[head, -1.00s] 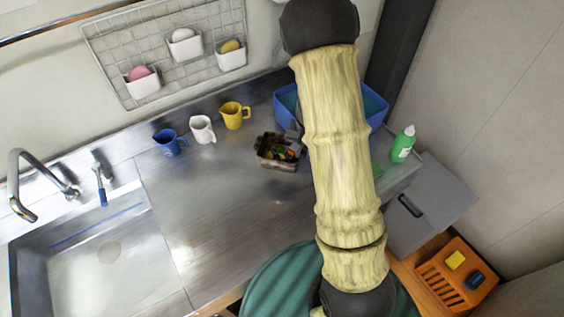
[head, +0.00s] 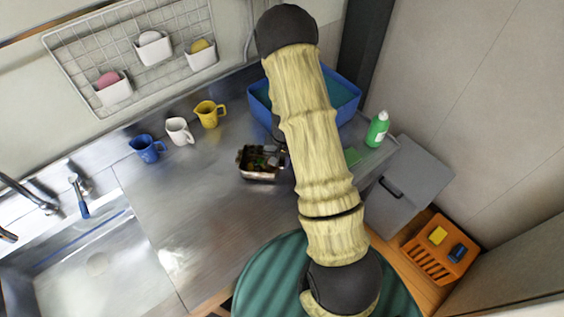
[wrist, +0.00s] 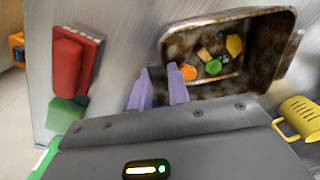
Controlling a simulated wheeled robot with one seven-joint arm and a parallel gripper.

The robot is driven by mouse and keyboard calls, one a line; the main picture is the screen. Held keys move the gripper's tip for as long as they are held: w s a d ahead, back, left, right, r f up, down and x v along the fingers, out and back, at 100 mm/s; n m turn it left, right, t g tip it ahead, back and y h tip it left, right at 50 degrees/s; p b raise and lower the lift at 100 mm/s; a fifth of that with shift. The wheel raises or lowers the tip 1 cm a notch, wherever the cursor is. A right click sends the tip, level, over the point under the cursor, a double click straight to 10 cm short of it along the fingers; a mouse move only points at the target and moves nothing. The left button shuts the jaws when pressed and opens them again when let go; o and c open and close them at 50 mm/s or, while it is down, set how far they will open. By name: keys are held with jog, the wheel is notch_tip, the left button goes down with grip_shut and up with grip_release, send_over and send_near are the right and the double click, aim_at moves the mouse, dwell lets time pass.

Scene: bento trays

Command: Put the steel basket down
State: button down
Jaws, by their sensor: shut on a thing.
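The steel basket (head: 259,176) is a small, brown-stained metal container over the counter, left of my arm in the head view. In the wrist view the basket (wrist: 284,45) shows its open inside, with orange, green and yellow scraps in it. My gripper (wrist: 158,70) has two purple fingers, shut on the basket's near rim at its left corner. In the head view my arm hides most of the gripper. I cannot tell whether the basket's bottom touches the counter.
Blue (head: 147,148), white (head: 179,131) and yellow (head: 209,114) mugs stand along the back. A blue tub (head: 347,95) is behind my arm, and a green bottle (head: 377,129) stands to its right. The steel counter (head: 200,210) is clear between basket and sink (head: 90,265).

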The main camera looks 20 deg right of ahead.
jog(key=shift+f, duration=0.7)
jog(key=shift+f, duration=0.2)
jog(key=c, duration=1.3)
grip_release()
jog(key=shift+r, duration=0.1)
jog(key=r, duration=0.8)
jog(key=r+b, duration=0.1)
jog(key=r, duration=0.3)
jog(key=shift+s+d+r, duration=0.1)
jog(key=shift+s+d, duration=0.05)
jog(key=shift+d, duration=0.2)
